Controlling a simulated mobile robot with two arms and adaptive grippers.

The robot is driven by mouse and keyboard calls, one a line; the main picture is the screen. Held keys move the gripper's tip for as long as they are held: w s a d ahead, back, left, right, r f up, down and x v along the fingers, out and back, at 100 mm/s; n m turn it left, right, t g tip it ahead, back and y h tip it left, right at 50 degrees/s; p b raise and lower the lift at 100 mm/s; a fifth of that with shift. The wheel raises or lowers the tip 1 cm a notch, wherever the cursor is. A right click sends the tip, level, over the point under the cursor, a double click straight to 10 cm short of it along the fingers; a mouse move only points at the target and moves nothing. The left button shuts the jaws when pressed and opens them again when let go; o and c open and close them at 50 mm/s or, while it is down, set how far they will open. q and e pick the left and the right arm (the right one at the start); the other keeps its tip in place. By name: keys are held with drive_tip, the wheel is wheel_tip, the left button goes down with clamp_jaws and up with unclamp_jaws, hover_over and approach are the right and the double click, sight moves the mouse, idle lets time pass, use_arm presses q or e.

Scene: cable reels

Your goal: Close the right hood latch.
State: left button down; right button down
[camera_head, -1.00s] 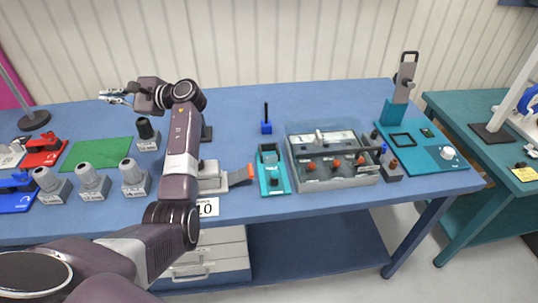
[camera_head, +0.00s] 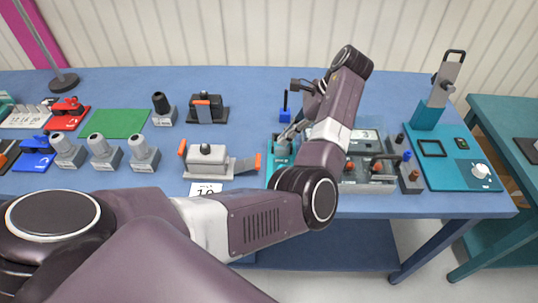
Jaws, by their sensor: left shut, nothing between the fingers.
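A grey hood (camera_head: 207,154) sits on the blue table, just behind the white number card. It has an orange-tipped latch at each end. The left hood latch (camera_head: 182,147) stands close against the hood's end. The right hood latch (camera_head: 245,165) sticks out to the right, its orange tip away from the hood body. My left gripper (camera_head: 285,141) is shut and empty. It points down over the teal fixture (camera_head: 281,153), right of the right latch and apart from it. My left arm hides part of that fixture. My right gripper is out of view.
A black connector with an orange lever (camera_head: 203,109) stands behind the hood. Several grey cylinder blocks (camera_head: 103,153) stand left. A grey tray (camera_head: 368,183) is partly hidden behind my arm. A teal stand (camera_head: 440,160) is at right. A green mat (camera_head: 115,123) lies clear.

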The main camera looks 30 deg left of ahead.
use_arm(q)
drive_tip(key=shift+a+f, duration=0.1)
drive_tip(key=p, duration=0.2)
approach(268, 164)
drive_tip(key=s+a+f, duration=0.1)
drive_tip(key=a+f, duration=0.1)
drive_tip(key=s+a+f, duration=0.1)
drive_tip(key=a, duration=0.1)
drive_tip(key=shift+s+f, duration=0.4)
drive_tip(key=shift+s+a+f, duration=0.1)
drive_tip(key=shift+a+f, duration=0.1)
drive_tip(key=shift+f, duration=0.35)
drive_tip(key=shift+w+r, duration=0.1)
drive_tip(key=shift+w, duration=0.1)
